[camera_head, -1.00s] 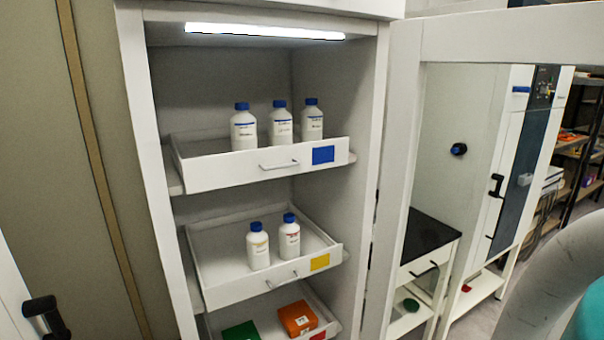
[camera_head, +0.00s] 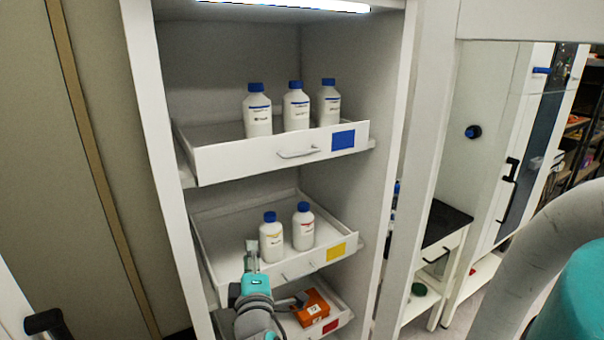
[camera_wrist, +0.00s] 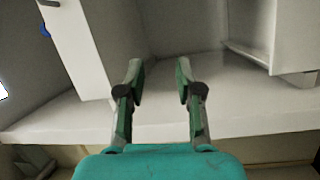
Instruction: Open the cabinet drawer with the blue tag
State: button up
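The drawer with the blue tag (camera_head: 220,163) is the upper drawer in the open cabinet. Its blue tag (camera_head: 343,140) is on the right of its front, and its metal handle (camera_head: 298,154) is near the middle. White bottles with blue caps stand in it. My gripper (camera_head: 252,246) is below it, in front of the yellow-tagged drawer, and its tip hides part of that drawer's front. In the wrist view my gripper (camera_wrist: 160,75) is open with nothing between its fingers.
The yellow-tagged drawer (camera_head: 228,284) below holds two bottles. A lower drawer holds an orange box (camera_head: 312,307). A black-topped table (camera_head: 445,220) shows behind the door.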

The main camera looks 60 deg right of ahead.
jog(key=s+d+r+m+g+h, duration=0.15)
jog(key=d+r+g+h, duration=0.35)
jog(key=r, duration=0.5)
jog(key=m+g, duration=0.3)
send_near(302, 153)
jog(key=x, duration=1)
jog(key=shift+w+d+f, duration=0.15)
jog(key=shift+d, duration=0.15)
grip_shut()
